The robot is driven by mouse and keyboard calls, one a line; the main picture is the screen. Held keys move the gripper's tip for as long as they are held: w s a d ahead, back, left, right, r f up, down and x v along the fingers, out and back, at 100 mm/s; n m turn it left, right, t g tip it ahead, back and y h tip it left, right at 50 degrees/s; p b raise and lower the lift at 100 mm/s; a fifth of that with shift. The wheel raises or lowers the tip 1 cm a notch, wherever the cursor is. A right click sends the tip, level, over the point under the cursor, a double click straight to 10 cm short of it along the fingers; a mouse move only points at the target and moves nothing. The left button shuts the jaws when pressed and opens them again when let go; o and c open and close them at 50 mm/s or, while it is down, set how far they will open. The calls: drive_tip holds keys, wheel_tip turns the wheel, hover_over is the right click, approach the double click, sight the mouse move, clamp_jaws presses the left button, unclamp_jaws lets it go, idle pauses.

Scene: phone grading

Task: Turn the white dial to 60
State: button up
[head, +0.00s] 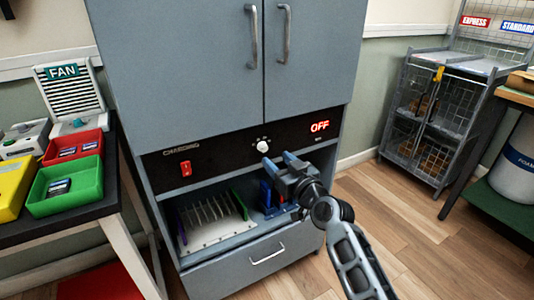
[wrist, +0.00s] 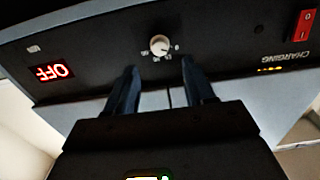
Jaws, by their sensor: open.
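The white dial (head: 263,147) sits on the black control panel (head: 225,151) of a grey cabinet. It also shows in the wrist view (wrist: 159,45), with small markings around it that are too small to read surely. My gripper (head: 279,161) is open and empty, just in front of the panel and slightly below and right of the dial in the head view. In the wrist view its two fingers (wrist: 163,88) stand apart, one to each side below the dial. I see no contact with the dial. A red display (head: 319,126) on the panel reads OFF.
A red rocker switch (head: 185,169) is on the panel's left, near the word CHARGING. Below is an open shelf with a slotted white rack (head: 212,225) and a blue holder (head: 266,198). Cabinet doors with handles (head: 253,35) are above, a drawer (head: 255,265) below.

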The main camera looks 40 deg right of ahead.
sight(265, 148)
drive_tip(key=x, duration=0.6)
drive_tip(key=shift+w, duration=0.1)
drive_tip(key=shift+c, duration=0.5)
clamp_jaws()
